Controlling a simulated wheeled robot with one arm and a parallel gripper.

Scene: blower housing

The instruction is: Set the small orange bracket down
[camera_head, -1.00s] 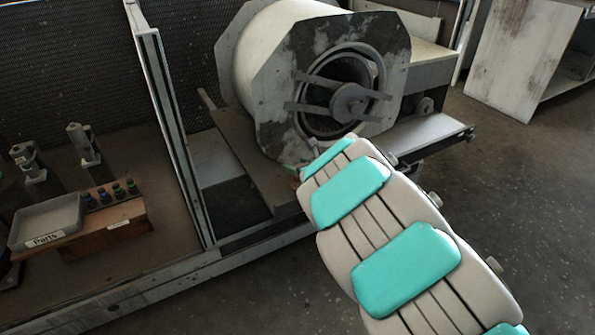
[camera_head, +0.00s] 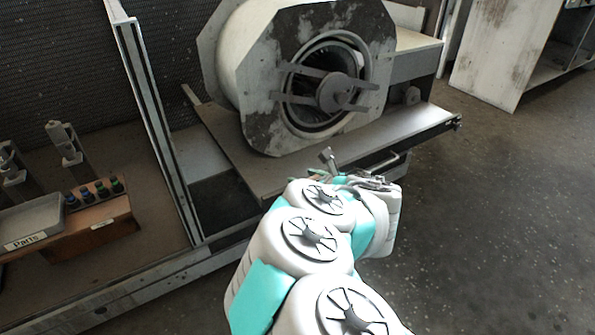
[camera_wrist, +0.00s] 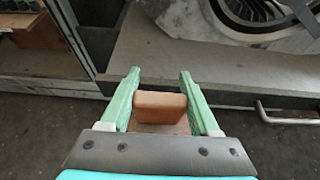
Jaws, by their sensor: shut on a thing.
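The small orange bracket (camera_wrist: 160,106) is between the pale green fingers of my gripper (camera_wrist: 160,76) in the wrist view. My gripper is shut on it. The bracket shows as a blunt orange-brown block; its lower part is partly hidden by the gripper body. In the wrist view, the grey ledge (camera_wrist: 225,68) in front of the blower housing lies beyond the fingertips. I cannot tell how high the bracket is above it. In the head view my arm hides most of the gripper and the bracket cannot be made out.
The blower housing (camera_head: 262,122) stands on the ledge, with a metal bar handle along the ledge's front. An upright metal post (camera_head: 150,110) stands left of it. A grey parts tray (camera_head: 35,222) and a wooden block with knobs (camera_head: 108,210) are further left. Open floor lies right.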

